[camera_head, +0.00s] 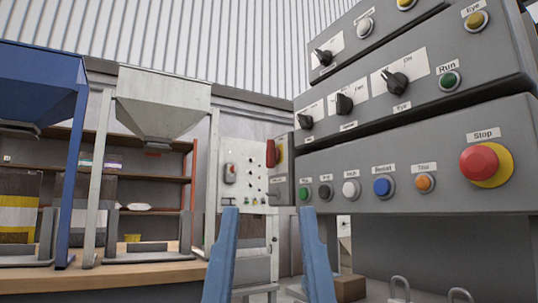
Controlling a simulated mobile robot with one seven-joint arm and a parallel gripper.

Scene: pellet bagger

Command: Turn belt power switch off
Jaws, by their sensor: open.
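The grey control panels (430,165) on the right carry black rotary switches: one upper left (323,57), one on the right of the middle row (395,82), one labelled Fan (344,103) and one at the lower left (306,122). A red rotary handle on a yellow plate (272,153) is on the panel's left side. I cannot read which switch is marked belt power, as most labels are too small. My gripper (268,212) shows as two blue fingers at the bottom centre. It is open and empty, below the red handle in the picture, with nothing between the fingertips.
The lower panel has several push buttons and a red mushroom Stop button (479,162). Blue (40,80) and pale hoppers (162,105) stand over a wooden bench (150,275) at left. Metal loops (400,288) stick up lower right.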

